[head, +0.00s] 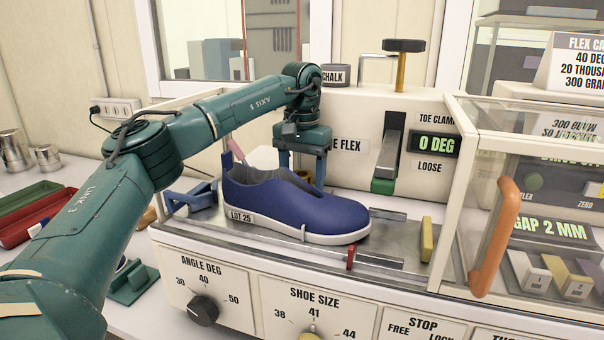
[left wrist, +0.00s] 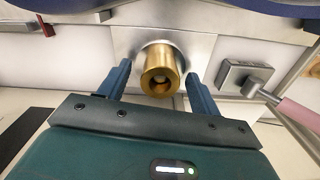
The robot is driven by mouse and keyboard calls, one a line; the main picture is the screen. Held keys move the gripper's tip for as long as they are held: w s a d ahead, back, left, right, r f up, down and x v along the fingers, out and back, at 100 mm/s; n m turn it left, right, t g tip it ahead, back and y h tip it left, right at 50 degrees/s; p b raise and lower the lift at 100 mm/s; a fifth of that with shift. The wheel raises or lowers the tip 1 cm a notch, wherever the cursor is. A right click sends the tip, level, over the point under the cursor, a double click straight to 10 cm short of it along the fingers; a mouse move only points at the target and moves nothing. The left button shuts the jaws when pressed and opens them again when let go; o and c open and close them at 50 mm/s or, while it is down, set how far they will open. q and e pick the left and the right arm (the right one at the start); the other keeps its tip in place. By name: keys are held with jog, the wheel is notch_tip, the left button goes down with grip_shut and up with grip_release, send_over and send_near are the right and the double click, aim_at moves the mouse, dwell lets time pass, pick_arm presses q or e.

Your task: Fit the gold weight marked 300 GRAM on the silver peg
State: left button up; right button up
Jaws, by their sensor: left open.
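A gold cylinder (left wrist: 160,70) shows in the left wrist view, in front of a silver plate. A paler round tip shows in its central hole, like the end of a peg (left wrist: 159,76). No 300 GRAM marking can be read on it. My left gripper (left wrist: 158,80) is open, with one finger on each side of the cylinder and a visible gap to both. In the head view my left gripper (head: 302,172) points down behind the blue shoe (head: 290,208), which hides most of what is between the fingers. My right gripper is in neither view.
The shoe stands on the metal deck (head: 385,262) close in front of my gripper. The flex housing (head: 350,135) rises behind. A pink-handled lever (left wrist: 298,118) is beside the gripper. A clear cabinet with an orange handle (head: 496,237) stands right; a red tray (head: 30,215) lies left.

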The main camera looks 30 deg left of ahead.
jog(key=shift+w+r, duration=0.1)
pick_arm(q)
jog(key=shift+w+r, duration=0.1)
jog(key=shift+r, duration=0.75)
notch_tip(320, 180, up, 12)
jog(key=shift+f, duration=0.25)
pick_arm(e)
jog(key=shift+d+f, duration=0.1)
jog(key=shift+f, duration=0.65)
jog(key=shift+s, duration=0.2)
